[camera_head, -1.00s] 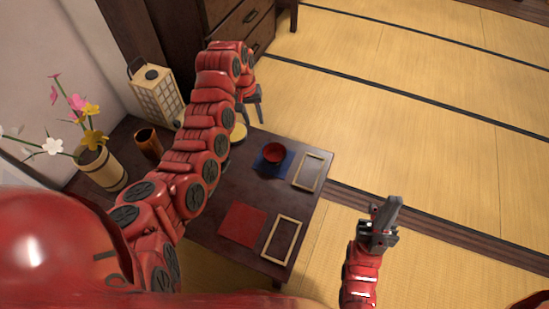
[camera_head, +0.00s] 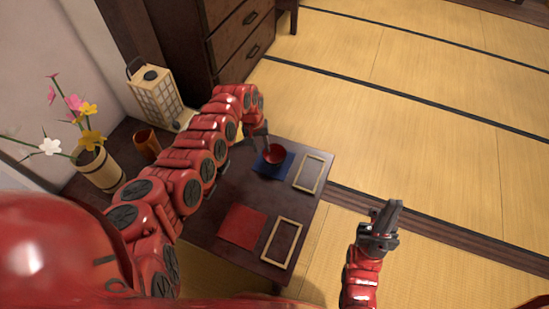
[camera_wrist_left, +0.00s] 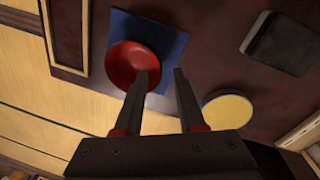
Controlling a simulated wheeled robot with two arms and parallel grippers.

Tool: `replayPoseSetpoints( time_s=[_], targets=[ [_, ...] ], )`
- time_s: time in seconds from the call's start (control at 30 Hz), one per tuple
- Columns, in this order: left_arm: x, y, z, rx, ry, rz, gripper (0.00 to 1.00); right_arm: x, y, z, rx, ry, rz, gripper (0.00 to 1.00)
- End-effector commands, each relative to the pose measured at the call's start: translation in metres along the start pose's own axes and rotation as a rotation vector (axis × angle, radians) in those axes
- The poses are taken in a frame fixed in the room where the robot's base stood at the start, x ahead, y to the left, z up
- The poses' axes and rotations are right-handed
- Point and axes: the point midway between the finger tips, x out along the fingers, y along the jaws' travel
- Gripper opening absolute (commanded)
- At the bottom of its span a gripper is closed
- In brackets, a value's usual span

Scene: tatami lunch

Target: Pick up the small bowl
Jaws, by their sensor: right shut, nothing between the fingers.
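The small bowl (camera_head: 273,153) is red and sits on a blue cloth (camera_head: 284,169) on the low dark table. In the left wrist view the bowl (camera_wrist_left: 125,62) is at upper left on the blue cloth (camera_wrist_left: 172,45). My left gripper (camera_wrist_left: 160,78) is open, its fingers apart with nothing held. One fingertip overlaps the bowl's edge in that view; I cannot tell if it touches. In the head view my left gripper (camera_head: 258,141) is just left of the bowl. My right gripper (camera_head: 390,212) is shut and empty, off the table's right side.
On the table (camera_head: 221,262) lie a red cloth (camera_head: 242,227) and two wooden frames (camera_head: 281,243), (camera_head: 309,173). A yellow disc (camera_wrist_left: 229,112) lies right of my left fingers. A lantern (camera_head: 155,90), brown cup (camera_head: 147,144) and flower vase (camera_head: 99,168) stand at left.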

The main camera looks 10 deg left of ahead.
Motion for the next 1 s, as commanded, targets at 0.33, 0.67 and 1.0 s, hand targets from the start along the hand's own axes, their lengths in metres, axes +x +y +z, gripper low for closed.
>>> replayPoseSetpoints(
  time_s=[0.33,0.67,1.0],
  targets=[
    [0.032,0.000,0.003,0.000,-0.001,0.000,0.39,-0.012,-0.001,0.002,0.000,0.000,0.000,0.00],
    [0.032,0.000,0.003,0.000,-0.001,0.000,0.00,-0.012,-0.001,0.002,0.000,0.000,0.000,0.00],
    [0.032,0.000,0.003,0.000,0.000,-0.001,0.00,-0.012,-0.001,0.002,0.000,0.000,0.000,0.00]
  ],
)
